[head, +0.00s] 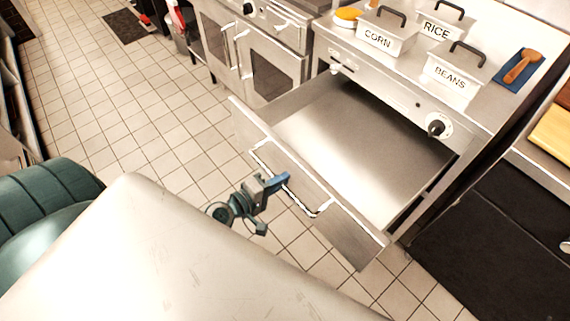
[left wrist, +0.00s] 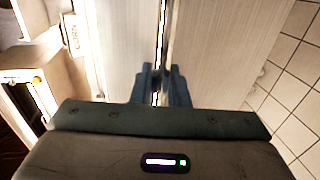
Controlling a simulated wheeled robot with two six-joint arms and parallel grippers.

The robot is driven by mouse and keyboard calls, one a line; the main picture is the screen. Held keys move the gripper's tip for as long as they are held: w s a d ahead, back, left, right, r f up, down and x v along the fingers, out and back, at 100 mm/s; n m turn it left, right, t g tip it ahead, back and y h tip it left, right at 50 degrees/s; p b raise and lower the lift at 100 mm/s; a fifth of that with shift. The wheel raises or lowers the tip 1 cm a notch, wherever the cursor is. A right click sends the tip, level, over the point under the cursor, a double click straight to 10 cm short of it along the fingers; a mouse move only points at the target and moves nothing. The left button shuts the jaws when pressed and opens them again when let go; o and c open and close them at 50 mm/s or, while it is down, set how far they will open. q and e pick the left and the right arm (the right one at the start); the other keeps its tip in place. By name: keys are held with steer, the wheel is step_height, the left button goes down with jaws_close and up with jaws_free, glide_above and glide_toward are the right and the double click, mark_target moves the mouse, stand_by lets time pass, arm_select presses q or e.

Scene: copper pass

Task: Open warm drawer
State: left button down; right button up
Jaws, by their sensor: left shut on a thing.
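The warm drawer (head: 350,140) is a steel drawer pulled well out of its cabinet, and its inside looks empty. Its front panel (head: 345,232) carries a long bar handle (head: 308,207). My left gripper (head: 283,180) is at this handle, shut on it near the middle. In the left wrist view the blue fingers (left wrist: 161,88) close on the thin bright handle bar (left wrist: 160,50) in front of the steel panel. My right gripper is not in view.
Lidded pans marked CORN (head: 384,40), RICE (head: 440,28) and BEANS (head: 452,75) stand on the counter above. A brown-handled tool lies on a blue cloth (head: 506,80). Tiled floor (head: 110,110) is clear at left.

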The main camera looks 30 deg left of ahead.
arm_select(q)
steer(key=c, duration=1.5)
jaws_free()
